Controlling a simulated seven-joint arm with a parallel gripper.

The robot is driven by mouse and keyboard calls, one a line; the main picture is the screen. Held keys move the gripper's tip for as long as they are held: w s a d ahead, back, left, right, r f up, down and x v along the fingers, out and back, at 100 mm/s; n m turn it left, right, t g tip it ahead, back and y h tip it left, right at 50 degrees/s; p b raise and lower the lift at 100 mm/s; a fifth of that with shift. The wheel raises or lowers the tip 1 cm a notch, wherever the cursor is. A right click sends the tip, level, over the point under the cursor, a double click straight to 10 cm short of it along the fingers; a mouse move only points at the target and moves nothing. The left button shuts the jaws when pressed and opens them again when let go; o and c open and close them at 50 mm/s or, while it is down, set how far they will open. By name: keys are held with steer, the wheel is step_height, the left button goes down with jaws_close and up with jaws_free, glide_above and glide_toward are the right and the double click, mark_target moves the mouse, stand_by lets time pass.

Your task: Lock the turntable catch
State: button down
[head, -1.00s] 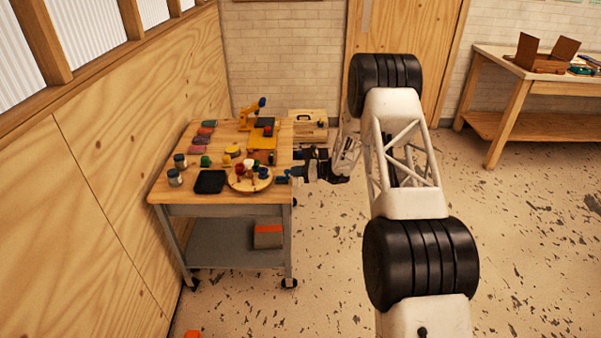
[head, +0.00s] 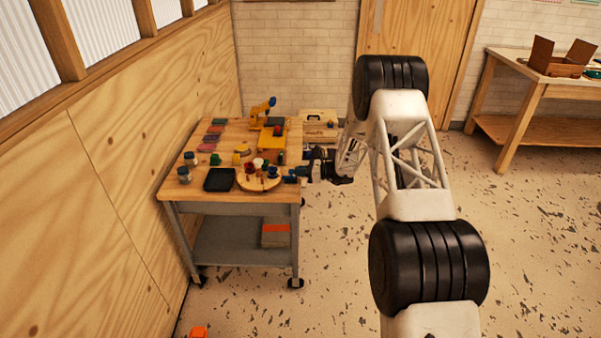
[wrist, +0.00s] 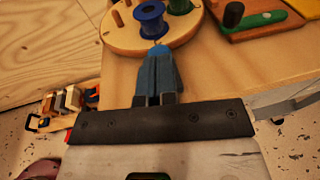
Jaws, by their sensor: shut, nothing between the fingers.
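The turntable is a round wooden disc with pegs and coloured spools; it lies at the front right of the table in the head view (head: 259,185), and its near part shows at the top of the wrist view (wrist: 118,36). A blue spool (wrist: 150,18) stands near its edge. My gripper (wrist: 160,52) is shut and empty, its blue-grey fingers together, tips at the disc's near edge. In the head view my gripper (head: 292,178) reaches in from the right. A brighter blue spot lies at the fingertips; I cannot tell whether it is the catch. Contact is unclear.
A black tray (head: 219,180) lies left of the turntable, with jars (head: 184,175) beyond it. A yellow stand (head: 262,107) and a yellow board (head: 271,140) are farther back. A plywood wall borders the table's left; the floor to the right is open.

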steer(key=shift+a, duration=0.1)
steer(key=v, duration=1.4)
steer(key=shift+r, duration=0.1)
steer(key=s+r+n+g+h, duration=0.4)
steer(key=s+r+n+h, duration=0.45)
steer(key=s+r, duration=2)
steer(key=s+d+r+n+t+h, duration=0.1)
steer(key=s+d+r+n+h, duration=0.1)
steer(key=s, duration=1)
steer(key=s+d+r+n+t+h, duration=0.1)
steer(key=s+d+r+n+h, duration=0.2)
steer(key=s, duration=1)
steer(key=s+d+r+n+t+h, duration=0.2)
steer(key=s+n, duration=0.4)
steer(key=s, duration=0.6)
steer(key=shift+s+d+r+h, duration=0.2)
steer(key=shift+s+d+h, duration=0.1)
steer(key=shift+s+h, duration=0.15)
